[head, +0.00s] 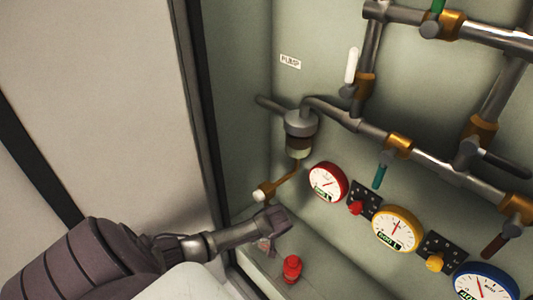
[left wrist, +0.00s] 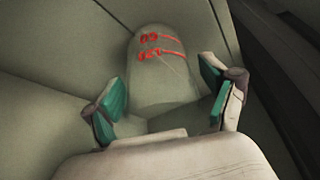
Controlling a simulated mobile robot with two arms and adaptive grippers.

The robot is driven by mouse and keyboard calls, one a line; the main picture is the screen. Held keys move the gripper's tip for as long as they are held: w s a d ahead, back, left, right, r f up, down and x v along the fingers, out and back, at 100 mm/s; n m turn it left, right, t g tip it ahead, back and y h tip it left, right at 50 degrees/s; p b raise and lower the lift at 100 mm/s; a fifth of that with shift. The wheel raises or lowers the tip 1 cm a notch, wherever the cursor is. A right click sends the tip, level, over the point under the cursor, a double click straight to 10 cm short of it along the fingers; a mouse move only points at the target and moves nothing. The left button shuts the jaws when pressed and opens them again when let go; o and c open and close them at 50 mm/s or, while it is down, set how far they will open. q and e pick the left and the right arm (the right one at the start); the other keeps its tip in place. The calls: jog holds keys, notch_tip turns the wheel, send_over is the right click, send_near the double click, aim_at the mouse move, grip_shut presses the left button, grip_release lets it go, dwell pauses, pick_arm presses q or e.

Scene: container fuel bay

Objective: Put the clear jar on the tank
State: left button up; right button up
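The clear jar (left wrist: 160,85) is in the left wrist view, a see-through rounded shape with red figures and lines on its side. It stands between the two green-padded fingers of my left gripper (left wrist: 164,101). The fingers are apart, with narrow gaps showing beside the jar, so the gripper looks open around it. In the head view my left gripper (head: 268,226) is low at the bay's left corner, and a little red marking shows just below it; the jar is hardly visible there. I cannot make out which thing is the tank. My right gripper is not in view.
A grey-capped filter bowl (head: 300,135) hangs from the pipes above my left gripper. A brass fitting (head: 263,193) is close beside the gripper. A red knob (head: 292,268) stands to its right. Red (head: 327,181), yellow (head: 396,229) and blue (head: 484,282) gauges line the wall.

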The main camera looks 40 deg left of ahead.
pick_arm(q)
jog(key=shift+r, duration=0.25)
jog(key=p+v, duration=0.2)
jog(key=v, duration=1)
jog(key=shift+p, duration=0.35)
